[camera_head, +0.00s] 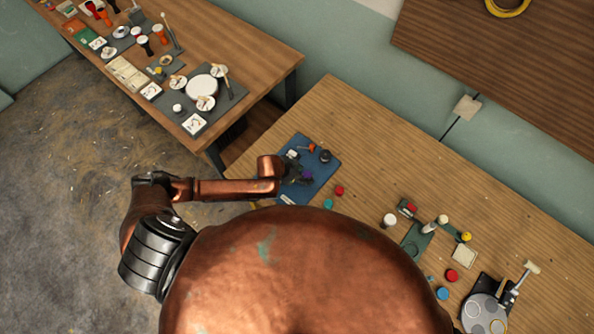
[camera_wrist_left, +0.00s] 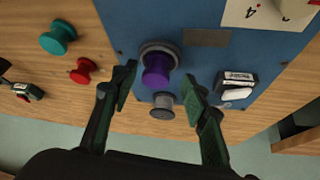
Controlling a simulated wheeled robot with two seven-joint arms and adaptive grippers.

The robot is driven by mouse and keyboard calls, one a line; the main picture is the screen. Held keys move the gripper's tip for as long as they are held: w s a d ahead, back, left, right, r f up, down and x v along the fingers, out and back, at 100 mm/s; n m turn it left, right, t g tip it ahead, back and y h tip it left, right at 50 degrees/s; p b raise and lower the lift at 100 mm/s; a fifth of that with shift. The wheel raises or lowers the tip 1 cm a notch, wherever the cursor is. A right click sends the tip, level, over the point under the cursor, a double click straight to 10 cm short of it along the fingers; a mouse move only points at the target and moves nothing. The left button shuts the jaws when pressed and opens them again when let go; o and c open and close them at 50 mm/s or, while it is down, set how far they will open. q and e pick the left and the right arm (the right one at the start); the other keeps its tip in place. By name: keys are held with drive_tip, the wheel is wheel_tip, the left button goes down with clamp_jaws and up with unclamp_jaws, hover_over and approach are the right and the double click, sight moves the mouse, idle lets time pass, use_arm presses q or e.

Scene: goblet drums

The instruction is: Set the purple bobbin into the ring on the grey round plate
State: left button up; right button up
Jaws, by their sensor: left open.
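The purple bobbin (camera_wrist_left: 157,72) stands on a dark grey round base (camera_wrist_left: 171,46) on the blue board (camera_wrist_left: 135,15). In the head view it is a small purple spot (camera_head: 307,174) beside my left gripper (camera_head: 294,176). In the wrist view my left gripper (camera_wrist_left: 160,78) is open, one finger on either side of the bobbin, with gaps visible between. The grey round plate (camera_head: 483,313) lies at the bottom right of the head view, with pale ring outlines on it; its lower edge is cut off. My right gripper is not in view.
A grey bobbin (camera_wrist_left: 162,107) and a black-and-white block (camera_wrist_left: 236,80) stand close to the fingers. Red (camera_wrist_left: 82,71) and teal (camera_wrist_left: 58,38) bobbins stand on the wood beside the board. A white-headed mallet (camera_head: 525,275) lies by the plate. Bare tabletop lies behind.

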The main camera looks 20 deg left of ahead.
use_arm(q)
drive_tip(key=v, duration=1)
drive_tip(key=shift+d+r, duration=0.25)
drive_tip(key=shift+d, duration=0.1)
drive_tip(key=shift+w+d, duration=0.1)
drive_tip(key=shift+d, duration=0.05)
idle(0.4)
